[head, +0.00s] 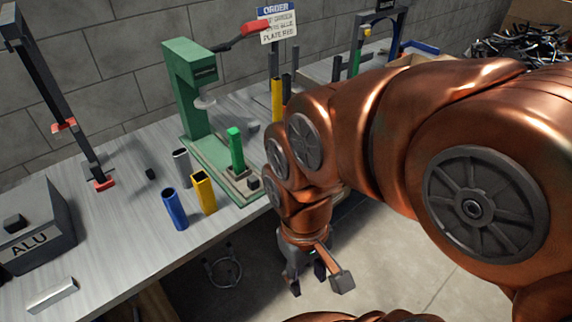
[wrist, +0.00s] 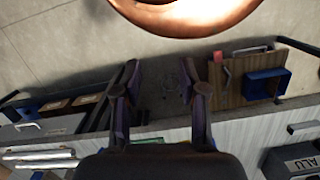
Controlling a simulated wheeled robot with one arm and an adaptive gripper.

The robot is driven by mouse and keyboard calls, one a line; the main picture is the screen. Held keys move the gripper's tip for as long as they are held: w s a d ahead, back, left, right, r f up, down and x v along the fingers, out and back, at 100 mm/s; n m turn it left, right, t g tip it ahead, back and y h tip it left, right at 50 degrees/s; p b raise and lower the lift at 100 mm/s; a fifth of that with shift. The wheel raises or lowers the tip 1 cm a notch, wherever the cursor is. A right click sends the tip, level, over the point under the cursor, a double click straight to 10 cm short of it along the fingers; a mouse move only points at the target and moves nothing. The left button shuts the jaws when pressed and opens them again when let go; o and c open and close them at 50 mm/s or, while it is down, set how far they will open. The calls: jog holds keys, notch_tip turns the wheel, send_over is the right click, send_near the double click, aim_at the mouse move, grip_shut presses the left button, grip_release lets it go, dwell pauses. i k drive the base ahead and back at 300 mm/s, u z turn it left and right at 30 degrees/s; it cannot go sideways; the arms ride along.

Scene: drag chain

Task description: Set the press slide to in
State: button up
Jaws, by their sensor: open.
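The green press (head: 186,105) stands on the workbench in the head view, with a red-handled lever (head: 240,36) at its top. At its base is a small slide (head: 243,184) carrying an upright green tube (head: 236,150), with a dark knob (head: 254,183) at the front. The slide sits toward the bench's front edge, in front of the ram. My gripper (head: 308,279) hangs beyond the front edge, right of and apart from the slide, pointing down. In the wrist view its fingers (wrist: 160,82) are spread with nothing between them. The press is not clearly visible there.
Blue (head: 174,209), yellow (head: 203,192) and grey (head: 181,166) tubes stand left of the slide. An ALU box (head: 40,228) is at the far left. The wrist view shows a wooden panel with a blue bin (wrist: 268,85). Floor below my gripper is open.

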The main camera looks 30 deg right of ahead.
aim_at(248, 184)
jog(key=z, duration=0.2)
jog(key=k, duration=0.5)
jog(key=u, duration=1.3)
jog(key=i, duration=0.95)
jog(key=z, duration=0.75)
